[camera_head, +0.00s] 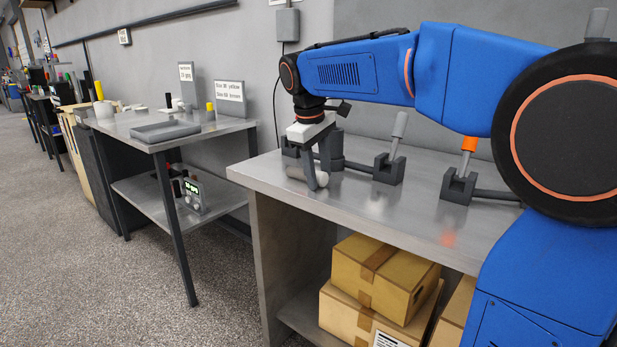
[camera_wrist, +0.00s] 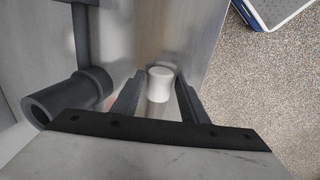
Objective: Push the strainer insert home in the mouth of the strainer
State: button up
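The strainer insert, a short pale cylinder with a wider end (camera_wrist: 160,86), lies between my gripper's fingertips (camera_wrist: 161,82) in the wrist view. The fingers sit close on both its sides with no clear gap, and look shut on it. In the head view the insert (camera_head: 296,173) is low over the bench near its left end, partly hidden by a finger of my gripper (camera_head: 314,178). A dark grey tube body, apparently the strainer (camera_wrist: 68,98), stands left of the insert in the wrist view. Its round open mouth faces lower left, and the insert is outside it.
Dark holders on the bench (camera_head: 255,175) carry a grey-topped rod (camera_head: 399,126) and an orange-topped rod (camera_head: 469,145). Cardboard boxes (camera_head: 386,277) sit below. A second table (camera_head: 150,140) with a grey tray stands to the left. The bench's front edge is close to the insert.

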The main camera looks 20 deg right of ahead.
jog(key=c, duration=1)
jog(key=shift+o, duration=0.2)
